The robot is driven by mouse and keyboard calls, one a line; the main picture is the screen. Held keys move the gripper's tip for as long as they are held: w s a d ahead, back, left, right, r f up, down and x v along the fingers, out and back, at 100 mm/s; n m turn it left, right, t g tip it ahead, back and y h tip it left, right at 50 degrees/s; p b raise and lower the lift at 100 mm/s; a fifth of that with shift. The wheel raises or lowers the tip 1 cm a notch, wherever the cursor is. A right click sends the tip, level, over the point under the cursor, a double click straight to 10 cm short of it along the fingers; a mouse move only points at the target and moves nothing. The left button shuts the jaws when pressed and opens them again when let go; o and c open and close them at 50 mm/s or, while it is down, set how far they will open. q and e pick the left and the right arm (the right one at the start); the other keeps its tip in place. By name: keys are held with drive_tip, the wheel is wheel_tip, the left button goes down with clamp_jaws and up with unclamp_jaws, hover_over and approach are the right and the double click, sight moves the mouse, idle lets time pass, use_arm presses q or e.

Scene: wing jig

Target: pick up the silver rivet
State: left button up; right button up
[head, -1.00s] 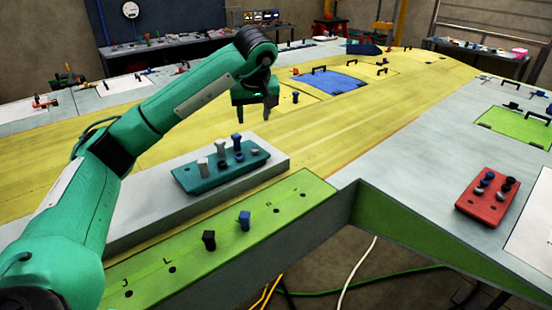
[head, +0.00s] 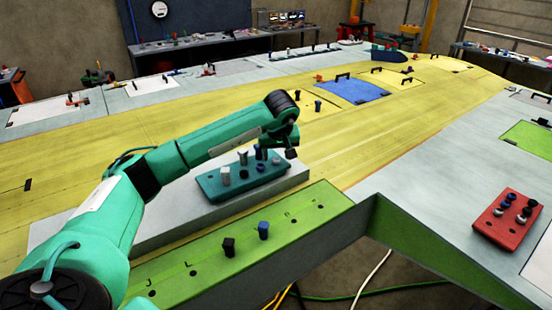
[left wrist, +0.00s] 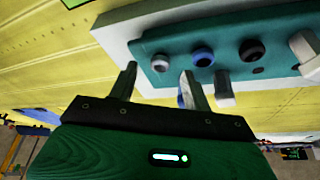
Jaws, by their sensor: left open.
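The teal rivet block (head: 215,193) holds several upright rivets. Pale silver-grey rivets stand at its left side, one at the near left (head: 226,176) and one behind it (head: 243,157). Pale rivets also show in the left wrist view, one at the right edge (left wrist: 305,46) and one beside my right-hand finger (left wrist: 222,88). I cannot tell for sure which one is the silver rivet. My left gripper (head: 278,152) is open and empty, low over the block's right end. My right gripper is out of view.
The block stands on a grey raised slab (head: 150,225). A green strip (head: 305,215) in front bears a black rivet (head: 228,247) and a blue rivet (head: 263,230). A red block (head: 490,238) with several rivets lies at right. The yellow wing surface (head: 360,130) behind is largely clear.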

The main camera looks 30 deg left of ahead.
sight(276, 165)
use_arm(q)
drive_tip(key=shift+p+x, duration=0.35)
drive_tip(key=shift+x, duration=0.9)
drive_tip(key=shift+c, duration=0.3)
drive_tip(key=c, duration=1)
drive_tip(key=shift+r, duration=0.15)
